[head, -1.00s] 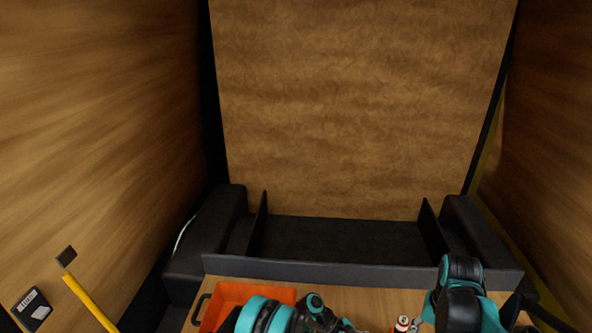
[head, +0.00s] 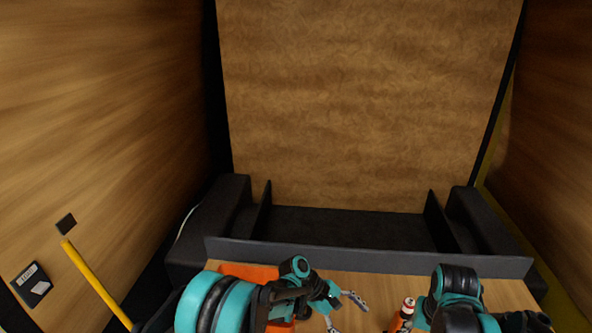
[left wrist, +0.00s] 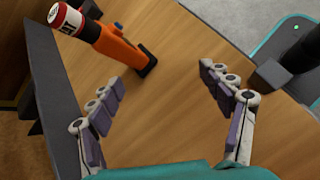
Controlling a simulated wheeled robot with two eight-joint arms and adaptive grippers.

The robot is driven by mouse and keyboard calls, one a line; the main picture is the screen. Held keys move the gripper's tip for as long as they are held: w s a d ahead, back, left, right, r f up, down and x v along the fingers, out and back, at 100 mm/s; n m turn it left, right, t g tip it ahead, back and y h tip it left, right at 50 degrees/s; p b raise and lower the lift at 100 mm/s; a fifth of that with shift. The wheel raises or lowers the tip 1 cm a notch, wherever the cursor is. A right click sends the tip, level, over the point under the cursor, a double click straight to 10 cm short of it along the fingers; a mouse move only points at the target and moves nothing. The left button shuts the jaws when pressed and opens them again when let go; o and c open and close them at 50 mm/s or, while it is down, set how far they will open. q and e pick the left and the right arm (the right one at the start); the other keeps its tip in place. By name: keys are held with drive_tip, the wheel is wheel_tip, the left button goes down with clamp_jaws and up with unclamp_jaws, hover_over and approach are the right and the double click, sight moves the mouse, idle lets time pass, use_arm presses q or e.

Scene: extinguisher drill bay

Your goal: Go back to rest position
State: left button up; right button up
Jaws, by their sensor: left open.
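My left gripper (head: 346,312) is open over the wooden table in the head view. Its spread fingers also show in the left wrist view (left wrist: 162,78), with nothing between them. An orange object with a red-and-white end (head: 402,318) is on the table to the right of my left gripper. In the left wrist view the same kind of orange object (left wrist: 118,45) lies beyond the left finger, apart from it. My right arm shows at the lower right of the head view, but I cannot make out its gripper.
An orange tray (head: 245,271) sits at the table's left, partly hidden by my left arm. The wooden tabletop (head: 385,287) is bare around the middle. A dark raised ledge (head: 370,260) runs along its far side. A yellow bar (head: 95,283) is at the left wall.

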use_arm(q)
drive_tip(key=s+a+r+m+t+y+b, duration=0.1)
drive_tip(key=s+a+m+t+y+b, duration=0.15)
drive_tip(key=a+b, duration=0.45)
drive_tip(key=s+a+r+m+t+y+b, duration=0.1)
drive_tip(key=a+r+t+b, duration=0.15)
drive_tip(key=a, duration=0.85)
drive_tip(key=s+a+f+m+t+y+b, duration=0.2)
drive_tip(key=s+a+f+m+b, duration=0.1)
drive_tip(key=a, duration=0.5)
drive_tip(key=s+a+f+m+t+y+b, duration=0.3)
drive_tip(key=s+a+f+b, duration=0.2)
drive_tip(key=s, duration=0.5)
drive_tip(key=a+b, duration=0.2)
drive_tip(key=a, duration=0.1)
drive_tip(key=shift+a+f+b, duration=0.3)
drive_tip(key=shift+f+b, duration=0.1)
use_arm(e)
drive_tip(key=s+a+f+n+t, duration=0.2)
drive_tip(key=a+f, duration=0.3)
drive_tip(key=f, duration=0.4)
drive_tip(key=s+a+f+n+t, duration=0.1)
drive_tip(key=a+f+n+t, duration=0.1)
drive_tip(key=a+f, duration=0.4)
wheel_tip(320, 180, down, 3)
drive_tip(key=shift+s+f+t+y, duration=0.1)
drive_tip(key=shift+s+t+y, duration=0.3)
drive_tip(key=shift+t, duration=0.5)
